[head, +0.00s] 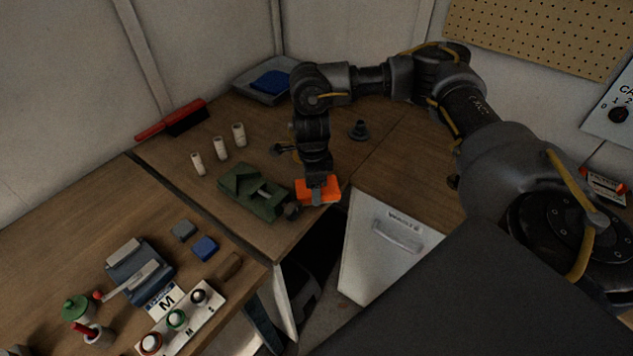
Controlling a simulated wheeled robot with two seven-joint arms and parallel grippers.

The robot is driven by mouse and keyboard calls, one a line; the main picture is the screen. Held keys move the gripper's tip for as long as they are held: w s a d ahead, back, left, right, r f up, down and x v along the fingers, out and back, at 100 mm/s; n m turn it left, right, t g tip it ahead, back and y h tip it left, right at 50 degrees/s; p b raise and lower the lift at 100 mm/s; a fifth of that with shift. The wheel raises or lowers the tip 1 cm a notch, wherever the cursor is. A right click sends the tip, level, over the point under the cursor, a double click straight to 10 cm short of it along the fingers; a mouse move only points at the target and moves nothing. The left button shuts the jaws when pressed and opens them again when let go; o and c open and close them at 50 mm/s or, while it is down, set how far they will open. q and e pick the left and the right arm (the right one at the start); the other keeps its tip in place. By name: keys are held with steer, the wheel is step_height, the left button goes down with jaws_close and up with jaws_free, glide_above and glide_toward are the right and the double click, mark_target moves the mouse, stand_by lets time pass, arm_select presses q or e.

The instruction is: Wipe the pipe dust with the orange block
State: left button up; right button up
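The orange block (332,187) is at the front edge of the wooden bench in the head view. My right gripper (318,196) points down over it, with a grey finger against the block's near face. The gripper looks shut on the block; the far finger is hidden. A green vise-like fixture (240,184) stands just left of the block, with a short dark round piece (291,211) at its right end, close beside the block. I cannot tell whether this piece is the pipe, and I make out no dust. My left gripper is not in view.
A white waste bin (375,262) stands below the front edge.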

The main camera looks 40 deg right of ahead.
steer(key=shift+o, duration=0.2)
steer(key=shift+w+d+r+b, duration=0.1)
steer(key=shift+w+d+b, duration=0.2)
steer(key=shift+w+d, duration=0.6)
steer(key=shift+d, duration=1.05)
steer(key=shift+w+d+f+b, duration=0.1)
steer(key=shift+w+d+b, duration=0.15)
steer(key=shift+d, duration=0.55)
steer(key=shift+w+d+f+b, duration=0.1)
steer(key=shift+w+d, duration=0.1)
steer(key=shift+d, duration=0.55)
step_height(320, 180, up, 6)
steer(key=p, duration=0.6)
steer(key=shift+p, duration=0.3)
